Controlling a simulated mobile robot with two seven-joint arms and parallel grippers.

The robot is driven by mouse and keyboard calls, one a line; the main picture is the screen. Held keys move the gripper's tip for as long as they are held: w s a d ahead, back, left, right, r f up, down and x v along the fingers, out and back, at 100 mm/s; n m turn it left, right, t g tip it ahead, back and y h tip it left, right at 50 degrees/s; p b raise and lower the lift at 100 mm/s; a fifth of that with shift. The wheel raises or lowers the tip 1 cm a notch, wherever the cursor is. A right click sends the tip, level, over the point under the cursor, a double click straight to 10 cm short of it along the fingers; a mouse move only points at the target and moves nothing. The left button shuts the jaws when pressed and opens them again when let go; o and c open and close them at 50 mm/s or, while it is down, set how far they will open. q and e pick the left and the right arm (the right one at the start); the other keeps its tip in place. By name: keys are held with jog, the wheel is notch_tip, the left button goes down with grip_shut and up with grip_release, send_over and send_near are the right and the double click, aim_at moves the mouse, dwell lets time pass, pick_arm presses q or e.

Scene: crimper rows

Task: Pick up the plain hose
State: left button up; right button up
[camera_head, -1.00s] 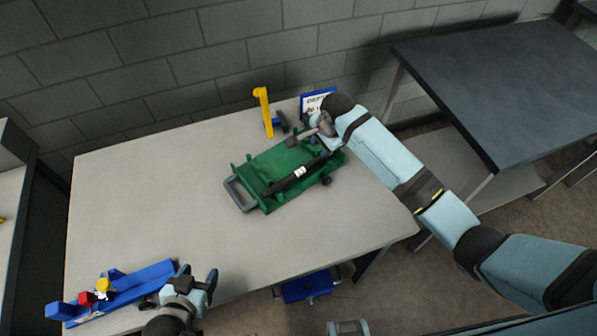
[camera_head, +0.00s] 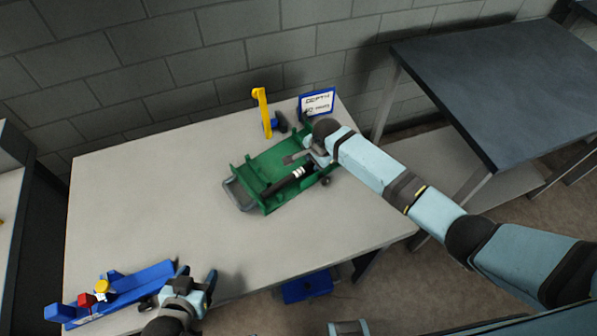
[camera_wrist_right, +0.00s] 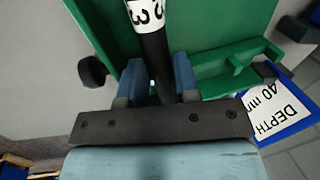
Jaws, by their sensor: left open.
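A black hose (camera_head: 285,182) with a white marked band lies slantwise along the green tray (camera_head: 243,171); it is the only hose I make out. In the right wrist view the hose (camera_wrist_right: 154,55) runs between the two fingers of my right gripper (camera_wrist_right: 160,80), the band just beyond the fingertips. The fingers sit close on both sides; I cannot tell whether they press on it. In the head view my right gripper (camera_head: 308,157) is over the tray's right part and hides the hose's far end. My left gripper (camera_head: 192,283) is open and empty at the table's front edge.
A blue fixture (camera_head: 135,287) with red and yellow parts lies beside my left gripper. A yellow upright piece (camera_head: 263,110) and a blue-framed depth sign (camera_head: 318,102) stand behind the tray. The table's middle left (camera_head: 150,200) is clear.

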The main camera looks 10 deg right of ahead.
grip_shut()
jog(key=shift+r, duration=0.15)
